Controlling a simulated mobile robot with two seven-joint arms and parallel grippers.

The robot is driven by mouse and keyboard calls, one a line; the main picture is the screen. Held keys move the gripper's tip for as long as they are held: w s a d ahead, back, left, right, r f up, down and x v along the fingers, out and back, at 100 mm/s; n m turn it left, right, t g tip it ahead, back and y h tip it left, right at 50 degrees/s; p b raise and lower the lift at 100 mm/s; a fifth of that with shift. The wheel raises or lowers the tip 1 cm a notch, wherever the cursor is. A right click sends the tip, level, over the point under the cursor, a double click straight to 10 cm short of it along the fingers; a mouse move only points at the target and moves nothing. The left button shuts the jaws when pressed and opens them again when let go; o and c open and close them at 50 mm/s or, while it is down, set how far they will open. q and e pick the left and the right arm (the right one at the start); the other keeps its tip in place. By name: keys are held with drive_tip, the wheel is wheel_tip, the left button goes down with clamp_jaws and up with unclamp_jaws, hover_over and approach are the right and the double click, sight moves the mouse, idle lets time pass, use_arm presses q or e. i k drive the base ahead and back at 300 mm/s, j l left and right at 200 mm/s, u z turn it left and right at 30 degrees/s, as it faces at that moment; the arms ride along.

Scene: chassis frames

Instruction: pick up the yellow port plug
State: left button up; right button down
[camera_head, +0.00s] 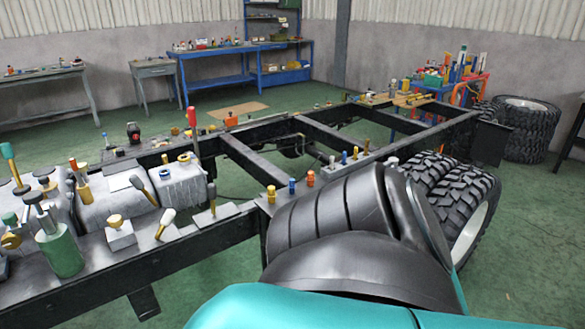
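A small yellow plug-like piece (271,194) stands upright on the near rail of the black chassis frame (215,232), close to the middle of the view. It looks like the yellow port plug, but it is small and its details are unclear. A similar blue piece (292,187) and an orange piece (310,179) stand in a row to its right. Neither of my grippers is in view. Nothing is seen touching the yellow piece.
A dark ribbed curved body and a teal surface fill the lower right and close off that side. Grey blocks with handled tools and a green cylinder (61,252) crowd the left. Large tyres (466,205) stand at right. Blue workbenches (215,66) line the back wall.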

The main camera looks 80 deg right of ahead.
sight(272, 194)
drive_tip(key=z, duration=2.35)
drive_tip(key=u, duration=0.55)
drive_tip(key=l+u, duration=0.15)
drive_tip(key=u, duration=0.3)
drive_tip(key=l+u, duration=0.15)
drive_tip(key=u, duration=0.3)
drive_tip(key=l+u, duration=0.2)
drive_tip(key=u, duration=0.25)
drive_tip(key=k+l+u, duration=0.1)
drive_tip(key=l+u, duration=0.3)
drive_tip(key=k+l+u, duration=0.15)
drive_tip(key=l+u, duration=0.2)
drive_tip(key=k+l+u, duration=0.2)
drive_tip(key=l, duration=0.2)
drive_tip(key=k+l+u, duration=0.2)
drive_tip(key=k+l, duration=0.15)
